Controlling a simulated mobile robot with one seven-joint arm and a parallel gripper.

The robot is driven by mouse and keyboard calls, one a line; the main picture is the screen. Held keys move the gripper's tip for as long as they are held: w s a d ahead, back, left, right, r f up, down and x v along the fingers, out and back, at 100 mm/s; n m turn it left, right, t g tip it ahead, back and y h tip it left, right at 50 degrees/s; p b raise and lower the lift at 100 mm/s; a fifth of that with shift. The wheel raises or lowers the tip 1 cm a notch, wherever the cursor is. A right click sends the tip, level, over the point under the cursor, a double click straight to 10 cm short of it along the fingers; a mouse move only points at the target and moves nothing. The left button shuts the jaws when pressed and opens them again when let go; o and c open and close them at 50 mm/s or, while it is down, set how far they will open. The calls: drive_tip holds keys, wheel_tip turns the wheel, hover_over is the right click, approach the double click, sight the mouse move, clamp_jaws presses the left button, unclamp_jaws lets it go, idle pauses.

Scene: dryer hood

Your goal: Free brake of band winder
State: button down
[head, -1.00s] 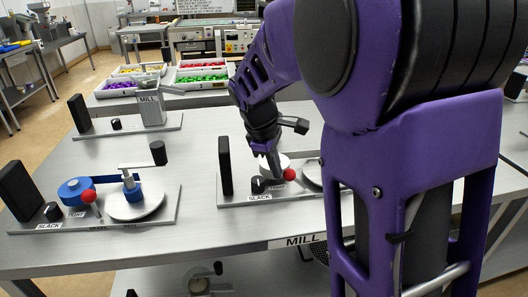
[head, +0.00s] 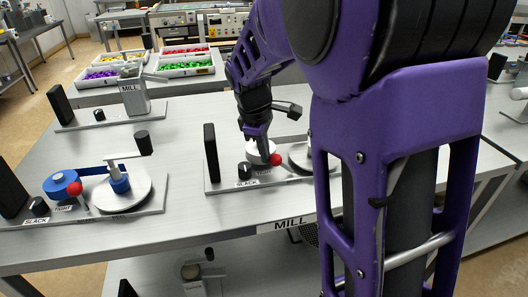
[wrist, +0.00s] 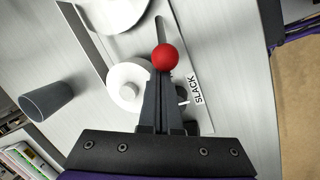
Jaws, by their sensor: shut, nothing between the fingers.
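The band winder under my arm has a white reel (head: 258,150), a pale disc (head: 300,157) and a lever with a red ball (head: 275,160). A SLACK label (head: 246,184) and black knob (head: 245,171) are at its left. My gripper (head: 262,157) is shut and empty, pointing down beside the ball. In the wrist view, the shut fingertips (wrist: 162,76) reach the near edge of the red ball (wrist: 165,57); I cannot tell whether they touch. The lever rod (wrist: 160,30) runs beyond the ball, and the white reel (wrist: 128,87) lies left of the fingers. My arm hides the winder's right end.
A second winder with a blue reel (head: 62,183) and its own red ball (head: 75,188) stands at left. A board with a MILL unit (head: 134,95) is behind it. A black upright block (head: 211,152) stands left of my gripper. Bare table lies between the winders.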

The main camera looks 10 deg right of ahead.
drive_tip(key=shift+d+r+y+p, duration=0.25)
drive_tip(key=shift+y+p, duration=0.05)
drive_tip(key=shift+y, duration=0.1)
drive_tip(key=shift+d+r+y+p, duration=0.5)
drive_tip(key=shift+d+y, duration=0.15)
drive_tip(key=shift+y, duration=0.25)
drive_tip(key=d+y, duration=0.1)
drive_tip(key=d+r+y+b, duration=0.1)
drive_tip(key=shift+d+y, duration=0.1)
drive_tip(key=shift+y, duration=0.3)
drive_tip(key=shift+s+d+r, duration=0.1)
drive_tip(key=shift+d+r, duration=0.05)
drive_tip(key=shift+d, duration=0.35)
drive_tip(key=shift+r, duration=0.1)
drive_tip(key=shift+r, duration=0.75)
drive_tip(key=shift+p, duration=0.3)
